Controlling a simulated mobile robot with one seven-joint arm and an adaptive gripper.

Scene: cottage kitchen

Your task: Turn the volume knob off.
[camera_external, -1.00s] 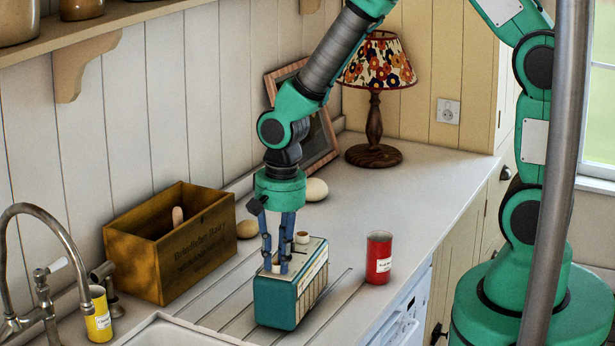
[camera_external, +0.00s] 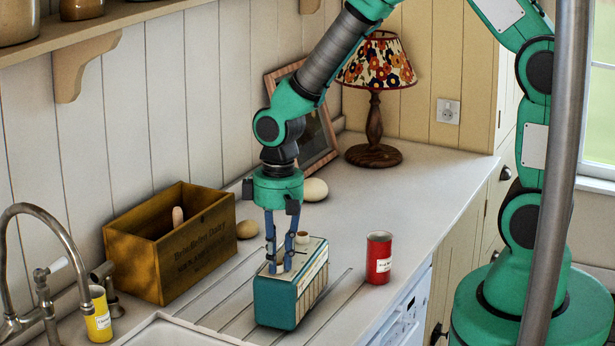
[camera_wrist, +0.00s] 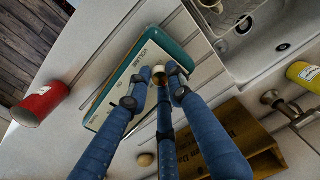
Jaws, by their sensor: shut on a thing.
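A teal radio (camera_external: 272,302) with a cream top stands on the counter. It also shows in the wrist view (camera_wrist: 178,42), where lettering reading VOLUME is on its top. My gripper (camera_external: 279,268) points straight down onto the radio top. In the wrist view, the fingertips of my gripper (camera_wrist: 160,84) close around a small brassy knob (camera_wrist: 159,72) near that lettering. The knob's pointer direction is too small to tell. A second small knob (camera_external: 302,237) stands at the far end of the radio top, behind my fingers.
A red can (camera_external: 379,258) stands right of the radio. A sink, tap (camera_external: 45,290) and yellow can (camera_external: 98,315) are at front left. A lamp (camera_external: 374,130) stands at the back.

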